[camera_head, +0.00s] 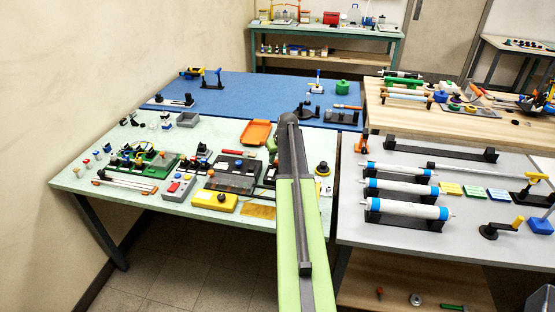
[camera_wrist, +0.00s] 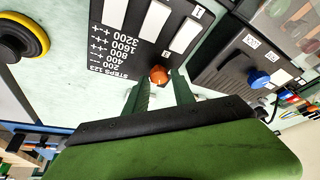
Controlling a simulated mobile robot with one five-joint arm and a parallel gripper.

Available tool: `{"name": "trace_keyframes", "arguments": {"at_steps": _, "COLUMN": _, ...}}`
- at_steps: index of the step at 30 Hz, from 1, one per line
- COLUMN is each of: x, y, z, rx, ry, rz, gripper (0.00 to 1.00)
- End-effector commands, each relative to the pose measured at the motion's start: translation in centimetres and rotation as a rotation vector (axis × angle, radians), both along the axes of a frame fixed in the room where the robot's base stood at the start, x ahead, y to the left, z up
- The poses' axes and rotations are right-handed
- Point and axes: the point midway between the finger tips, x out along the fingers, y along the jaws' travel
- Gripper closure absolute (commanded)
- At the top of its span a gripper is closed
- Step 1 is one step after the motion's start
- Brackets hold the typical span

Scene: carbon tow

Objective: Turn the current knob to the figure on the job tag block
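In the wrist view, a small orange knob (camera_wrist: 159,75) sits at the edge of a black box (camera_wrist: 122,50) printed "STEPS 123" with a list of figures. I cannot tell for certain that it is the current knob. My gripper (camera_wrist: 161,80) is open, with one dark green finger on each side of the orange knob; contact cannot be made out. A blue knob (camera_wrist: 258,77) stands on a dark box (camera_wrist: 238,70) to the right. I cannot pick out the job tag block or its figure. In the head view my arm hides the gripper.
A yellow-and-black round part (camera_wrist: 22,38) lies at the wrist view's left. In the head view, the pale green table (camera_head: 130,205) holds an orange tray (camera_head: 255,133), a yellow box (camera_head: 214,201) and several devices. A grey table (camera_head: 385,255) with white-and-blue cylinders stands right.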

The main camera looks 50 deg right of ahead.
Motion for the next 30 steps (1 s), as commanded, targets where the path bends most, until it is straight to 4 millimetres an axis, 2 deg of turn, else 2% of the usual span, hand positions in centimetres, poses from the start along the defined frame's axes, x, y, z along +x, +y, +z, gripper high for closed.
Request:
{"name": "trace_keyframes", "arguments": {"at_steps": 1, "x": 0.00, "y": 0.01, "z": 0.00, "rx": 0.000, "ry": 0.000, "rz": 0.000, "gripper": 0.77}}
{"name": "trace_keyframes", "arguments": {"at_steps": 6, "x": 0.01, "y": 0.03, "z": -0.01, "rx": 0.000, "ry": 0.000, "rz": 0.000, "gripper": 0.99}}
{"name": "trace_keyframes", "arguments": {"at_steps": 14, "x": 0.03, "y": 0.16, "z": -0.03, "rx": 0.001, "ry": 0.002, "rz": -0.028, "gripper": 1.00}}
{"name": "trace_keyframes", "arguments": {"at_steps": 24, "x": 0.24, "y": 0.48, "z": -0.07, "rx": 0.002, "ry": 0.002, "rz": -0.401, "gripper": 1.00}}
{"name": "trace_keyframes", "arguments": {"at_steps": 30, "x": 0.26, "y": 0.51, "z": -0.07, "rx": 0.004, "ry": 0.001, "rz": -0.481, "gripper": 1.00}}
